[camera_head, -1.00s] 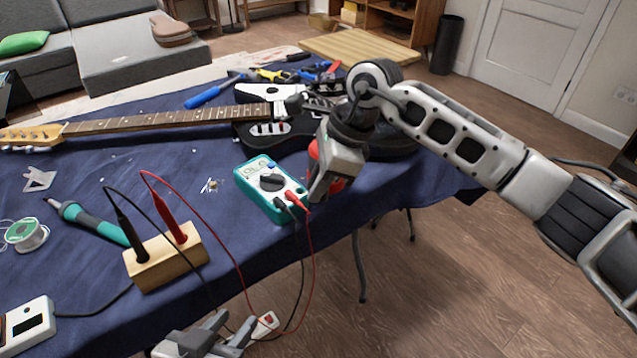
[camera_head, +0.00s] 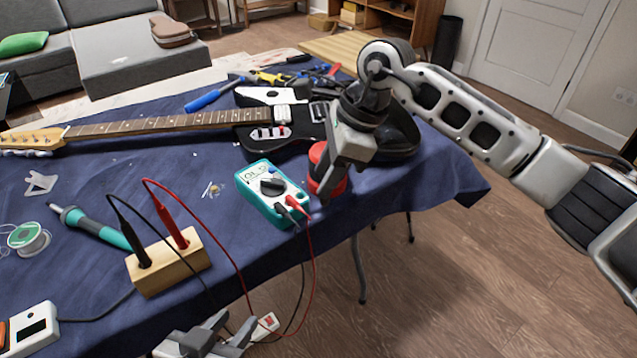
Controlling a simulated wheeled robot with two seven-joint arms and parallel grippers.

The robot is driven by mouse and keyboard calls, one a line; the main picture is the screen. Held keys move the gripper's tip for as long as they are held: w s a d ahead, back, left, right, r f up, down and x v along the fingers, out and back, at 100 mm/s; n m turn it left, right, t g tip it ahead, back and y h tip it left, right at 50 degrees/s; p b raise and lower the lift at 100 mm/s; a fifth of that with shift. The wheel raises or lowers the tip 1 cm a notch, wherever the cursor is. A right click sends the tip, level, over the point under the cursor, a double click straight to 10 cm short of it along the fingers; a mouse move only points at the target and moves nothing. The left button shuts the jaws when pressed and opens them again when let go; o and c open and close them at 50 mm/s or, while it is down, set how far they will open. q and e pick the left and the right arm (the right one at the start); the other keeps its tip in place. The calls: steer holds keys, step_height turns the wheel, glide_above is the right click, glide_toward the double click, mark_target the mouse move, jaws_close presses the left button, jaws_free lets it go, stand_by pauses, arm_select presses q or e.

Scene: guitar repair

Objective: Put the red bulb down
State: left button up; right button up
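The red bulb (camera_head: 319,179) is at the right front edge of the blue-covered table, just right of the teal multimeter. It is partly hidden behind my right gripper (camera_head: 331,188), which points down over it. I cannot tell whether the fingers grip the bulb or are apart around it, nor whether its base touches the cloth. My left gripper (camera_head: 232,335) is at the bottom of the view, in front of the table edge. Its fingers are apart with nothing seen between them.
The teal multimeter (camera_head: 262,196) is close left of the bulb, its leads running to a wooden block (camera_head: 172,268). A guitar (camera_head: 262,137) lies behind. A soldering iron (camera_head: 97,229) and solder spool (camera_head: 28,239) are at left. Pliers and screwdrivers lie at the back.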

steer(key=v, duration=0.8)
steer(key=s+a+f+m+g+y, duration=0.1)
steer(key=s+a+f+g+y, duration=0.15)
steer(key=s+a+y, duration=0.55)
steer(key=s+a+r+m+t+y, duration=0.3)
steer(key=r+m+y, duration=0.3)
steer(key=m+y, duration=0.5)
steer(key=w+d+f+m+t+h, duration=0.25)
steer(key=d+m+t+h, duration=0.25)
steer(key=m+t, duration=0.6)
steer(key=w+d+f+m+t+h, duration=0.1)
steer(key=d+f+m+t+h, duration=0.5)
steer(key=m, duration=0.9)
steer(key=s+d+f+m+g+h, duration=0.2)
steer(key=s+d+f+m+h, duration=0.2)
steer(key=s+f+m, duration=0.2)
steer(key=s+d+f+m+g+h, duration=0.3)
steer(key=s+f+m, duration=0.3)
steer(key=f+m, duration=0.2)
step_height(320, 180, down, 3)
steer(key=shift+d+r+m+g+h, duration=0.1)
steer(key=shift+d+m+g+h, duration=0.3)
steer(key=shift+d+h, duration=0.4)
steer(key=shift+d, duration=0.1)
